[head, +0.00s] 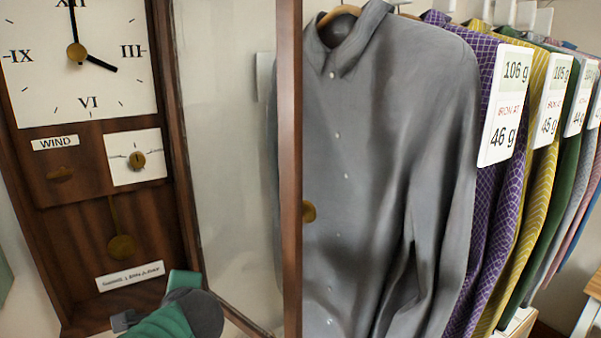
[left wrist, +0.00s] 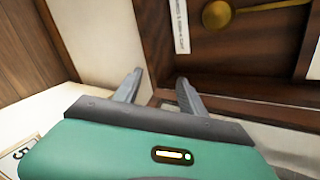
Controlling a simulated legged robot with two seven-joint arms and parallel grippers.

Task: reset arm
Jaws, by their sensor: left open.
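My left gripper (left wrist: 157,88) shows in the left wrist view with its two grey fingers apart and nothing between them. It points toward the lower part of a wooden clock case; whether it touches the case I cannot tell. In the head view, part of my green and grey left arm (head: 175,315) shows at the bottom, in front of the case's lower edge. The fingers are hard to make out there. My right gripper is in neither view.
The wooden clock (head: 88,190) has a white dial, a WIND label (head: 55,142) and a brass pendulum (head: 121,247). Its glazed door (head: 290,170) stands open to the right. Beyond hang a grey shirt (head: 390,150) and several coloured shirts with tags (head: 505,105).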

